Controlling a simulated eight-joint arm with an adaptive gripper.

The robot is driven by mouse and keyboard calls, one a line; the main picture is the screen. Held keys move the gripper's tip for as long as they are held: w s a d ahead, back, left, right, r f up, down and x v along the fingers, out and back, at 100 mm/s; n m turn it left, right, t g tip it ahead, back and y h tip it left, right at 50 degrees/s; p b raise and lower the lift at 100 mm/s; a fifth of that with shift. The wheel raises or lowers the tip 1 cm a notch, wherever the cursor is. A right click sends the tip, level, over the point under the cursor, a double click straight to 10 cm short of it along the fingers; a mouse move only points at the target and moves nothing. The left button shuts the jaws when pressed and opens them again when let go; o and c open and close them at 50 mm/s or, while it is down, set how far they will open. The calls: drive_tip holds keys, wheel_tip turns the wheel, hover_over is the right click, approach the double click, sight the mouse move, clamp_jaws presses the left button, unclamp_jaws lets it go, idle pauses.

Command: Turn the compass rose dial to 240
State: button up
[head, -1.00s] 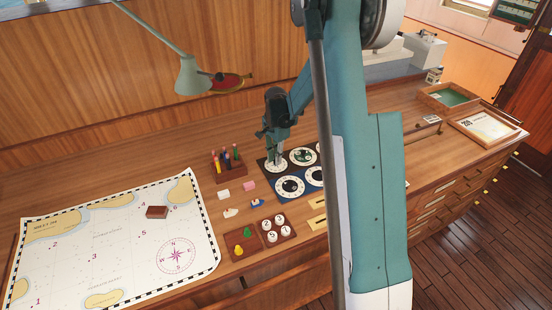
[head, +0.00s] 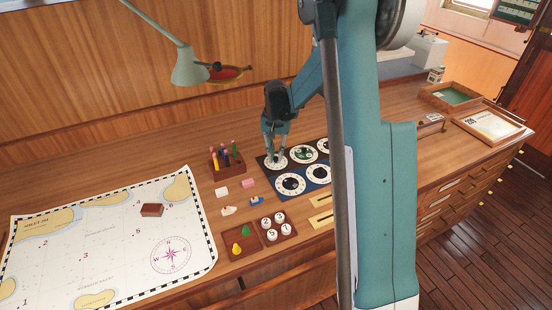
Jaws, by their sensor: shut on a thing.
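A dark dial panel (head: 262,166) lies on the wooden desk, with several round white-rimmed dials on it. My gripper (head: 275,158) points down onto the upper-left dial (head: 276,167) and is shut on its middle. The fingers hide the centre of that dial. Its markings and setting are too small to read. Next to it is a dial with a green face (head: 303,154). A lower dial (head: 291,184) with a dark centre sits in front. My arm covers the right part of the panel. I cannot tell from the faces which dial is the compass rose.
A rack of coloured pegs (head: 228,166) stands close left of my gripper. A lamp (head: 190,68) hangs at the back left. The desk behind the panel is clear.

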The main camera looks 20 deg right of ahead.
sight(276, 158)
drive_tip(key=n+b, duration=0.2)
drive_tip(key=n, duration=0.3)
drive_tip(key=shift+n, duration=0.3)
drive_tip(key=n+b, duration=0.1)
drive_tip(key=n, duration=0.4)
drive_tip(key=shift+b, duration=0.35)
drive_tip(key=n+b, duration=0.1)
drive_tip(key=n, duration=0.4)
drive_tip(key=shift+n, duration=0.4)
drive_tip(key=n, duration=0.4)
drive_tip(key=shift+n+b, duration=0.4)
drive_tip(key=o, duration=0.9)
drive_tip(key=shift+r, duration=0.1)
wheel_tip(276, 158, up, 12)
